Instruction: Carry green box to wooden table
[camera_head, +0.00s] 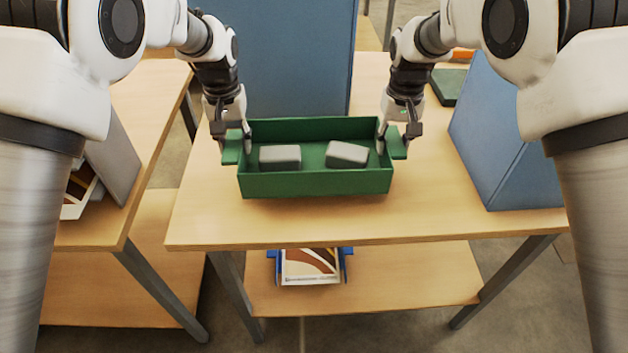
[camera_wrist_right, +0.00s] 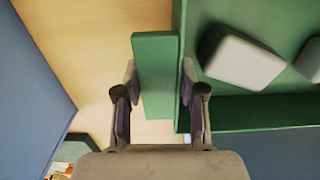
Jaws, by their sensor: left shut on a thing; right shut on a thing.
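The green box (camera_head: 315,184) is an open tray with two grey blocks inside, a left one (camera_head: 280,157) and a right one (camera_head: 347,154). It is at the wooden table (camera_head: 300,231), over its front middle part; I cannot tell whether it rests on the top or hangs just above. My left gripper (camera_head: 238,143) is shut on the box's left handle. My right gripper (camera_head: 394,143) is shut on its right handle. In the right wrist view the fingers (camera_wrist_right: 158,95) stand on both sides of the green handle (camera_wrist_right: 156,75).
A blue panel (camera_head: 275,60) stands behind the box, and another blue panel (camera_head: 505,140) stands at the right. A dark green item (camera_head: 448,86) lies at the back right. A lower shelf (camera_head: 400,278) holds a blue holder with a printed sheet (camera_head: 309,266). Another table (camera_head: 140,95) is at the left.

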